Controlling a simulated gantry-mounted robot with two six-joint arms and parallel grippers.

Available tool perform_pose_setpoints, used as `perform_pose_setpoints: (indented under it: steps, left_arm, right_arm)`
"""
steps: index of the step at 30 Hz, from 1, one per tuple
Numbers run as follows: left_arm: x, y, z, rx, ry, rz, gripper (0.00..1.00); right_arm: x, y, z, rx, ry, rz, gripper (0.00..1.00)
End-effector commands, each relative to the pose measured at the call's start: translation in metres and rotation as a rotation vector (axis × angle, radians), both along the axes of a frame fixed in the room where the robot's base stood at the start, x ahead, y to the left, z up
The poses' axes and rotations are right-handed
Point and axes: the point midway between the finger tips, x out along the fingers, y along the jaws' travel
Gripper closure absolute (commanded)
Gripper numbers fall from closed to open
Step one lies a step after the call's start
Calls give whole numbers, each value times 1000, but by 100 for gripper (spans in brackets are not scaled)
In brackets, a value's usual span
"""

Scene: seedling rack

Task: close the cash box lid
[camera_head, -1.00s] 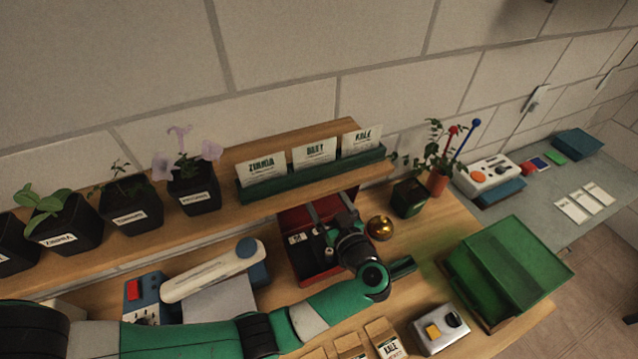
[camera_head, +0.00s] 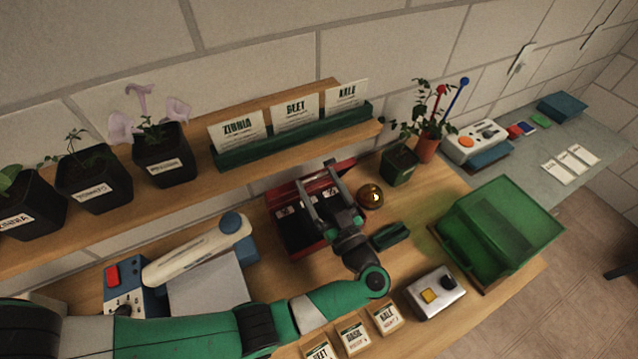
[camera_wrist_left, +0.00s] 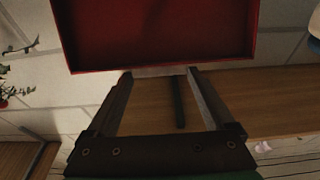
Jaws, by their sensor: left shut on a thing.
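The red cash box (camera_head: 287,243) stands on the wooden bench below the shelf, with dark compartments holding pale labelled pieces. Its red lid (camera_head: 343,167) is open, raised at the back. My left gripper (camera_head: 317,187) reaches over the box, its fingers pointing toward the lid. In the left wrist view the lid (camera_wrist_left: 160,30) shows its red inner side and rim, and the fingertips (camera_wrist_left: 160,73) meet a pale strip at its near edge. The gripper is shut on the lid's edge; the exact contact is hard to see. My right gripper is not in view.
A potted plant (camera_head: 398,166) stands behind. A white-armed device (camera_head: 196,250) is left. A green tray (camera_head: 505,235) is right. Seed packets lie in front.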

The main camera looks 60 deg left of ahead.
Motion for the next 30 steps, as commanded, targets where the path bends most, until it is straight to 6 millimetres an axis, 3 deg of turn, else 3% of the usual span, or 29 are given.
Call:
perform_pose_setpoints:
  steps: [1, 3, 13, 24, 30]
  left_arm:
    - [-1, 0, 0, 0, -4, 2, 9]
    - [-1, 0, 0, 0, -4, 2, 0]
    - [-1, -8, -3, -1, -1, 0, 0]
    - [-10, -86, -23, 0, -4, -2, 0]
    - [-14, -110, -27, -1, -3, 1, 0]
  right_arm:
    - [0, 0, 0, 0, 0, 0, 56]
    - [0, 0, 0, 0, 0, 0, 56]
    - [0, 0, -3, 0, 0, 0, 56]
    - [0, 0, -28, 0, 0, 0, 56]
    - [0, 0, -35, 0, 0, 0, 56]
